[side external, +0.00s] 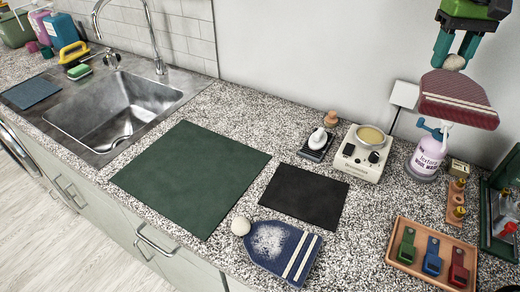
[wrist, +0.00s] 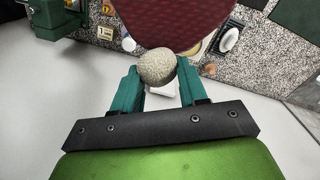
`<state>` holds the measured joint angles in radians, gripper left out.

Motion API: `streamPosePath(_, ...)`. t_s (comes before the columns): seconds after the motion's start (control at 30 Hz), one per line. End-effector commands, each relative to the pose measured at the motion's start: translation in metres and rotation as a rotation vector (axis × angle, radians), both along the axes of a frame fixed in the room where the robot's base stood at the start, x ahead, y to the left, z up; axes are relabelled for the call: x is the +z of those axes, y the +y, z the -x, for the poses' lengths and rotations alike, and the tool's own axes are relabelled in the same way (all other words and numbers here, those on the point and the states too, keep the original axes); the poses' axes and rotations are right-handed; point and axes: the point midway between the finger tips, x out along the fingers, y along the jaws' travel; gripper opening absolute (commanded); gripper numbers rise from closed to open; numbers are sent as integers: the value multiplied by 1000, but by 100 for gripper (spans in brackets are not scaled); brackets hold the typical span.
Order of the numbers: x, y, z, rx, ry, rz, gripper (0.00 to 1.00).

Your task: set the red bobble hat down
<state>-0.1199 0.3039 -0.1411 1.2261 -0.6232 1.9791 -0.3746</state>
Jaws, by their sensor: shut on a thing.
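The red bobble hat (side external: 458,97) hangs in the air at the upper right of the side view, above the spray bottle. Its pale bobble (side external: 454,62) is between the teal fingers of my gripper (side external: 455,50), which is shut on it. In the wrist view the bobble (wrist: 157,67) sits between the fingertips (wrist: 158,78), and the dark red knit (wrist: 180,22) spreads out beyond it. A blue hat (side external: 280,250) with a white bobble and pale stripes lies on the counter at the front middle.
A green mat (side external: 190,175) and a black mat (side external: 302,196) lie bare on the speckled counter. A sink (side external: 120,110) is at the left.

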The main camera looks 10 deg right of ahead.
Motion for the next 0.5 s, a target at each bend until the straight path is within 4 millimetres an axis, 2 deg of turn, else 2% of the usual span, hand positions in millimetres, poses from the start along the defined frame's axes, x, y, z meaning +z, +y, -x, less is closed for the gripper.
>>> streamPosePath(0.07,1,17,2,41,0,-4,11)
streamPosePath(0.17,-13,49,15,120,5,-7,11)
streamPosePath(0.3,-55,101,42,217,10,-9,11)
streamPosePath(0.5,-130,160,97,232,10,-12,11)
